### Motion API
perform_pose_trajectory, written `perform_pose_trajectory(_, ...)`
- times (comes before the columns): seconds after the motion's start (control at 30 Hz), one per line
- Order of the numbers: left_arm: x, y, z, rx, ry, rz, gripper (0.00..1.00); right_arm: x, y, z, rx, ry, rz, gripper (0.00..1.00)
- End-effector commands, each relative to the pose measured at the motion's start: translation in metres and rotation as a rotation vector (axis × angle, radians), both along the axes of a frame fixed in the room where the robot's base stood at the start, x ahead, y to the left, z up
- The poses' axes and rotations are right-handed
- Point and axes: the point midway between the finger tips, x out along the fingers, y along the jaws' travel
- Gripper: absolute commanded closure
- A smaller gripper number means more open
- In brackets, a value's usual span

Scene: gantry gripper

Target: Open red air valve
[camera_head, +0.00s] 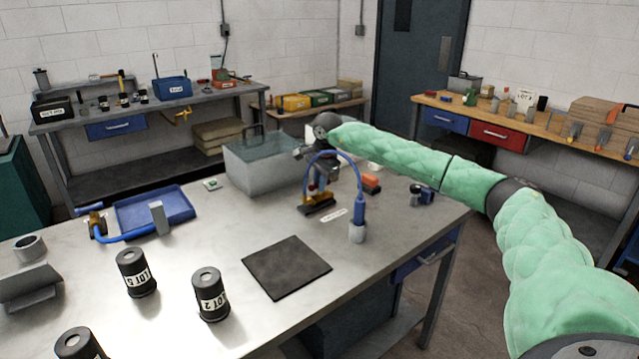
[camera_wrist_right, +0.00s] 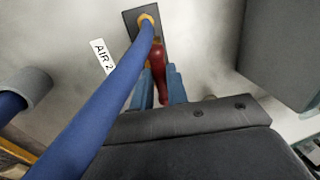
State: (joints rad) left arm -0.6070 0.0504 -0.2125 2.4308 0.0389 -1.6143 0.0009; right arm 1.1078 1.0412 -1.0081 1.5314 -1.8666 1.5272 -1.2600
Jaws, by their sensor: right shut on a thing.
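The red valve handle (camera_wrist_right: 158,62) shows in the right wrist view, next to a yellow fitting on a dark base plate (camera_wrist_right: 136,22). My right gripper (camera_wrist_right: 161,88) has its blue fingers shut on the red handle, one on each side. In the head view, my right gripper (camera_head: 319,180) is above the dark valve base (camera_head: 320,208) on the metal table, and it hides most of the handle. A blue hose (camera_head: 359,185) arches from the valve to a grey holder. A white label (camera_wrist_right: 101,56) beside the valve reads AIR 2. My left gripper is not in view.
A grey bin (camera_head: 258,165) stands just behind and left of the valve. A dark square mat (camera_head: 286,267), black LOT canisters (camera_head: 210,295) and a blue tray (camera_head: 155,209) are on the same table (camera_head: 225,240). Another blue hose (camera_head: 125,238) lies at the left.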

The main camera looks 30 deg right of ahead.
Motion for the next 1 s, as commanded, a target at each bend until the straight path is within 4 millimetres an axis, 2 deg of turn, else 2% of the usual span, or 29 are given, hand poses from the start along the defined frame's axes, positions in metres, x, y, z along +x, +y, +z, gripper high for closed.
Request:
perform_pose_trajectory(0.1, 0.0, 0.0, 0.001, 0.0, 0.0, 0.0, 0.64, 0.001, -0.002, 0.004, -0.001, -0.008, -0.003, 1.0)
perform_pose_trajectory(0.13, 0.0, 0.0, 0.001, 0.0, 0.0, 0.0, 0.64, 0.001, -0.002, 0.004, -0.001, -0.008, -0.003, 0.83)
perform_pose_trajectory(0.23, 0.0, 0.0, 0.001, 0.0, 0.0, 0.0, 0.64, 0.001, -0.001, 0.003, -0.001, -0.006, -0.003, 0.64)
perform_pose_trajectory(0.5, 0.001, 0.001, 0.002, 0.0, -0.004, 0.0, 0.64, 0.001, -0.001, 0.002, 0.0, -0.003, -0.002, 0.64)
perform_pose_trajectory(0.63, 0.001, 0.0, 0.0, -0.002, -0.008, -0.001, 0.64, -0.001, -0.001, 0.008, 0.0, -0.004, -0.002, 0.64)
perform_pose_trajectory(1.0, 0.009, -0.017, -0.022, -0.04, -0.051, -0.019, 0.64, -0.01, -0.002, 0.06, 0.0, -0.005, -0.002, 0.64)
